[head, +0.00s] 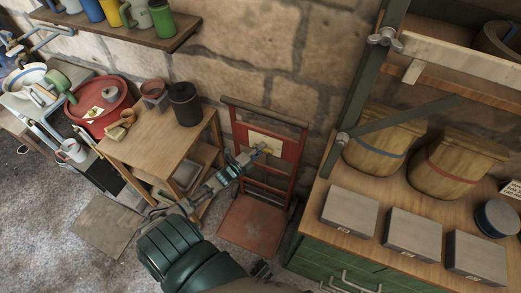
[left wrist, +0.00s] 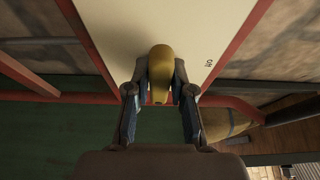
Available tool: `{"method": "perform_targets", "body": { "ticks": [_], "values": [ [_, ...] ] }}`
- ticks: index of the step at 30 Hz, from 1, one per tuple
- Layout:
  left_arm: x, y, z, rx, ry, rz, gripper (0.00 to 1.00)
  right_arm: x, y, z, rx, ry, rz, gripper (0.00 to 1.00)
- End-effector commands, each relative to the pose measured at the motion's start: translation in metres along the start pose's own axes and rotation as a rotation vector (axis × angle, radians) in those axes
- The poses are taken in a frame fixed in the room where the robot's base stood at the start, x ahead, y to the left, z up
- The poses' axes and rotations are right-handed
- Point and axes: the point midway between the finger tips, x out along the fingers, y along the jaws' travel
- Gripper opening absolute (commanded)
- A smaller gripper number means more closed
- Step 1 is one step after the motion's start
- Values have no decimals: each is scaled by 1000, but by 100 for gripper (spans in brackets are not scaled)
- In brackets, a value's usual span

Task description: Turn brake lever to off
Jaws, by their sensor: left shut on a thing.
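The brake lever (left wrist: 160,68) shows in the left wrist view as a rounded yellow handle. My left gripper (left wrist: 161,92) is shut on the lever, one dark finger on each side. In the head view my left gripper (head: 254,155) reaches the cream panel (head: 272,140) on the red frame (head: 294,158). The fingers largely hide the lever there.
A wooden cabinet (head: 150,140) with a dark canister (head: 185,104) stands left of the red frame. A workbench (head: 335,180) with grey boxes and wooden buckets stands to the right. A stone wall (head: 270,60) is behind.

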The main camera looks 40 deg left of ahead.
Motion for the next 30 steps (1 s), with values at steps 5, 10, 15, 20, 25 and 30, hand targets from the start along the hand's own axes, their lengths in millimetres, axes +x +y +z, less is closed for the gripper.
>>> {"method": "perform_targets", "body": {
  "ticks": [5,10,15,20,25,30],
  "values": [
    [-1,4,-5,-12,6,2,0,1,0,1,0,-2,0,40],
    [-1,5,-6,-37,8,-8,0,-2,0,-3,1,3,0,40],
    [-1,6,-7,-53,8,-13,0,-4,0,-7,1,11,0,40],
    [-2,6,-7,-75,8,-20,0,-6,0,-8,1,7,0,40],
    [-2,7,-8,-109,8,-34,0,-8,0,-9,2,6,-1,40],
    [-2,9,-8,-182,7,-62,0,-15,1,-12,2,6,1,40]
  ]
}}
